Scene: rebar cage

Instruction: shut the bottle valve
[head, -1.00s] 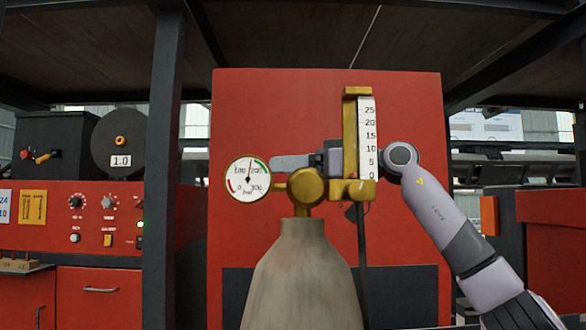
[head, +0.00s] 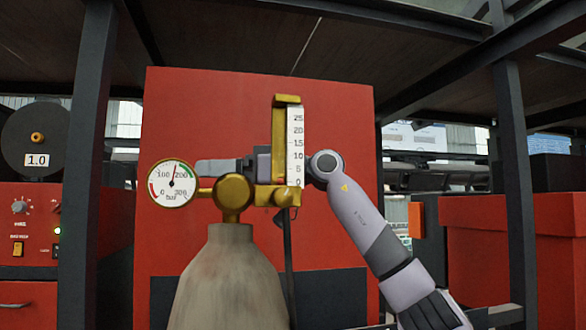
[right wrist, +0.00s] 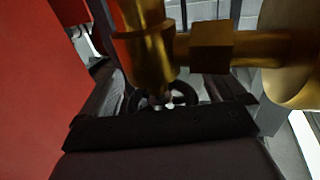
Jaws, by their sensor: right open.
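The grey gas bottle (head: 228,280) stands upright with a brass valve body (head: 232,197) on its neck. A round pressure gauge (head: 173,183) sits left of it, and a brass flow meter with a white scale (head: 295,145) to its right. My right gripper (head: 203,167) reaches in from the right behind the flow meter, its finger above the brass body and close to the gauge. In the right wrist view its fingers (right wrist: 170,88) are spread. A dark ring (right wrist: 183,93), perhaps the valve handwheel, shows between them, partly behind brass fittings (right wrist: 210,48). Contact cannot be told. My left gripper is out of view.
A red cabinet (head: 200,100) stands close behind the bottle. Dark posts (head: 90,160) rise at left and right. A red control panel (head: 30,235) is at the left, and a red box (head: 510,240) at the right. A dark hose (head: 288,260) hangs beside the bottle.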

